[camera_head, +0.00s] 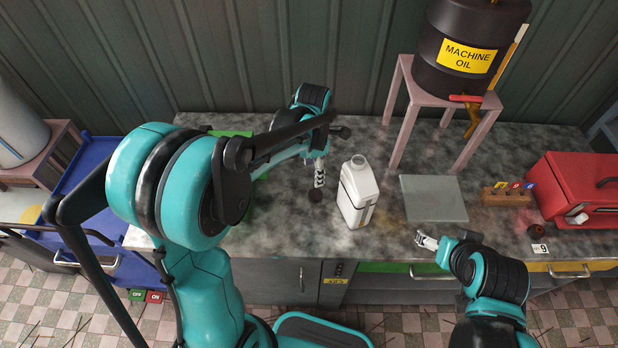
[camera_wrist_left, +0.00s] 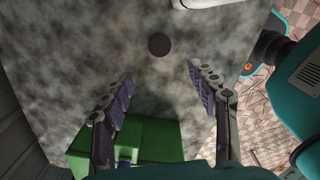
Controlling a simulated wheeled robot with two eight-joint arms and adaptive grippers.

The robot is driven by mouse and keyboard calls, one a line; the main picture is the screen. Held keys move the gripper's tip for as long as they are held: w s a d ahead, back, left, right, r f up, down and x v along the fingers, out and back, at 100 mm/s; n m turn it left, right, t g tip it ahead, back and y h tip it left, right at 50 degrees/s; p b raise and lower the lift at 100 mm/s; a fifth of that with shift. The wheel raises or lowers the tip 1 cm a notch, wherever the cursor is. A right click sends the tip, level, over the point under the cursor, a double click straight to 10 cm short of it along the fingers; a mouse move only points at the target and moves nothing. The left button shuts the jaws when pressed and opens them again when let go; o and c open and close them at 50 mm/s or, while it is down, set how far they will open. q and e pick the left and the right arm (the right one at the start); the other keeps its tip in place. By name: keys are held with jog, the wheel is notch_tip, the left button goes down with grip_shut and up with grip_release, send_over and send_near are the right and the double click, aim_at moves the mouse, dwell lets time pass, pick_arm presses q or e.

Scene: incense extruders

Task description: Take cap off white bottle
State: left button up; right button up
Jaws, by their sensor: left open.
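The white bottle (camera_head: 358,194) stands upright on the counter, right of my left gripper (camera_head: 319,176). Its neck (camera_head: 359,160) is bare and pale on top. A dark round cap (camera_head: 316,196) lies on the counter left of the bottle, below my left gripper. In the left wrist view the cap (camera_wrist_left: 159,44) is apart from both fingers, just beyond the open, empty tips (camera_wrist_left: 158,73). A corner of the bottle (camera_wrist_left: 205,3) shows at the top edge. My right gripper (camera_head: 427,241) is near the counter's front edge, holding nothing that I can see; its opening is unclear.
A grey plate (camera_head: 433,199) lies right of the bottle. A pink stand (camera_head: 401,121) holds a machine oil drum (camera_head: 470,45) behind. A wooden block (camera_head: 505,196) and red box (camera_head: 575,190) are at right. A green container (camera_wrist_left: 150,140) is near the left gripper.

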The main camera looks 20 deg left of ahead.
pick_arm(q)
jog(key=s+a+r+m+t, duration=0.1)
jog(key=s+r+m+t, duration=0.1)
jog(key=s+r+m, duration=0.5)
jog(key=s+r+m+t, duration=0.1)
jog(key=s+m+t, duration=0.3)
jog(key=m, duration=0.6)
jog(key=s+f+m+t+b, duration=0.1)
jog(key=s+f+m+b, duration=0.3)
jog(key=m, duration=0.4)
jog(key=shift+s+a+f+m+b, duration=0.3)
jog(key=shift+s+f+b, duration=0.1)
jog(key=shift+f+b, duration=0.4)
